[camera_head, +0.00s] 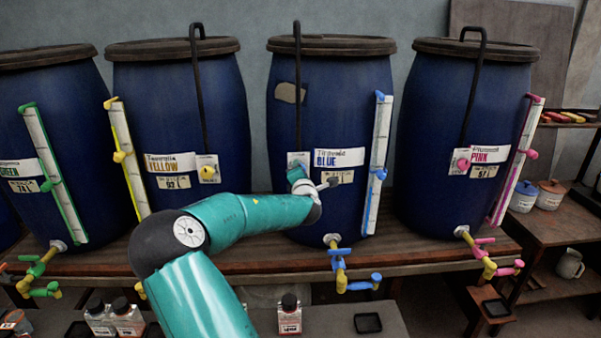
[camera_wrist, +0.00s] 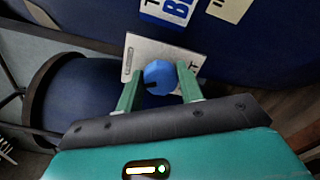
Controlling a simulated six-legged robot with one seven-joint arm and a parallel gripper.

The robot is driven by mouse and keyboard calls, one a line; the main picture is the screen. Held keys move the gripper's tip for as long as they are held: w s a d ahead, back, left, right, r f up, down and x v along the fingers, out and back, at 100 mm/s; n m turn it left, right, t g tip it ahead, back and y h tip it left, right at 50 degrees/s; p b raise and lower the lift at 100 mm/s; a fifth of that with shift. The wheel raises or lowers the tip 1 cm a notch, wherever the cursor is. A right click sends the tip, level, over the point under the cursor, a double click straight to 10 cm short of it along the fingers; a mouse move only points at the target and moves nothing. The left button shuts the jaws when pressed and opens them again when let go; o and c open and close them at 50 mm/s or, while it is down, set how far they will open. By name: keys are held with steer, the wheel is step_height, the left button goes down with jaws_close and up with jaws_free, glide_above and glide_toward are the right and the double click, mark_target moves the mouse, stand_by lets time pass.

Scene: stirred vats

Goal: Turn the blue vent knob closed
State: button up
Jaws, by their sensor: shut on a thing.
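The blue vent knob (camera_wrist: 158,74) sits on a pale plate (camera_wrist: 136,52) on the vat labelled BLUE (camera_head: 339,158). A dark mark shows on the knob's lower left side in the wrist view. The plate's lettering is too small or too covered to read in full. My gripper (camera_wrist: 159,88) has one green finger on each side of the knob and is shut on it. In the head view my gripper (camera_head: 300,178) reaches the plate at the vat's front, and it hides the knob there.
A yellow-labelled vat (camera_head: 180,90) stands to the left and a pink-labelled vat (camera_head: 462,100) to the right. A dark pipe (camera_head: 298,90) rises above the plate. A blue-clipped level gauge (camera_head: 377,160) and a blue-handled tap (camera_head: 340,265) are close to my arm.

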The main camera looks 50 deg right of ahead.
steer(key=m, duration=0.5)
steer(key=shift+f+m, duration=0.1)
steer(key=shift+m, duration=0.3)
stand_by(0.4)
steer(key=o, duration=1)
steer(key=shift+s+a, duration=0.1)
steer(key=shift+s, duration=0.05)
steer(key=v, duration=1.3)
steer(key=shift+s+a, duration=0.2)
